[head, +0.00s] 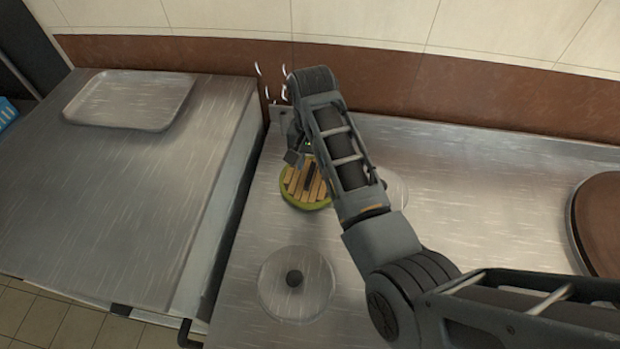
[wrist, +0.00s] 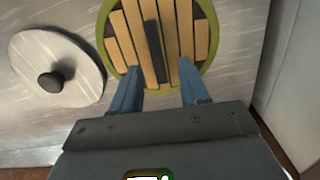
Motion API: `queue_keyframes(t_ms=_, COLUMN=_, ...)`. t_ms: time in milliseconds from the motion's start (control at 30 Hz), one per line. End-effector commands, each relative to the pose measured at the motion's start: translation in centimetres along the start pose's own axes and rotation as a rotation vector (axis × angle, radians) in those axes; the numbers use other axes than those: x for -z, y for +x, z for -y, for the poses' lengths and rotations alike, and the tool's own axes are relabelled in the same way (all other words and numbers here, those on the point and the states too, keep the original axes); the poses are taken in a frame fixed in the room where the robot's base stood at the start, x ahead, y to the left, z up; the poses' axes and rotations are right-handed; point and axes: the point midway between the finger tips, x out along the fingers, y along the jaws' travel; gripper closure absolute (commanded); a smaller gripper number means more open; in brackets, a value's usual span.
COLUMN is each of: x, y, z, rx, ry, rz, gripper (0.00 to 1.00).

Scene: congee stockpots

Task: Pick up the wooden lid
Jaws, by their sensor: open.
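The wooden lid (head: 296,186) is round with light slats, a green rim and a dark bar handle. It lies on the metal counter, partly hidden by my arm in the head view. The handle is not between the pads as far as I can tell. In the head view my gripper (head: 294,158) is mostly hidden at the lid's far edge.
A round metal lid with a black knob (head: 296,284) lies nearer on the counter; it also shows in the wrist view (wrist: 58,70). Another pale round lid (head: 393,188) is partly behind my arm. A brown round lid (head: 603,222) is at right. A tray (head: 130,98) lies on the left counter.

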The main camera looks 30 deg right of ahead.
Motion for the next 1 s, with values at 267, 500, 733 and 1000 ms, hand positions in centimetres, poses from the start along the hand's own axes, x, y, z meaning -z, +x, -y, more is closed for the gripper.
queue_keyframes(t_ms=267, x=0.03, y=1.38, z=-0.03, rx=0.002, ry=0.001, rz=-0.001, gripper=0.55)
queue_keyframes(t_ms=500, x=0.02, y=1.36, z=-0.03, rx=0.001, ry=0.0, rz=-0.001, gripper=0.68)
queue_keyframes(t_ms=733, x=0.02, y=1.35, z=-0.04, rx=0.001, ry=0.0, rz=-0.001, gripper=0.9)
queue_keyframes(t_ms=1000, x=0.02, y=1.35, z=-0.04, rx=0.001, ry=0.0, rz=-0.001, gripper=1.0)
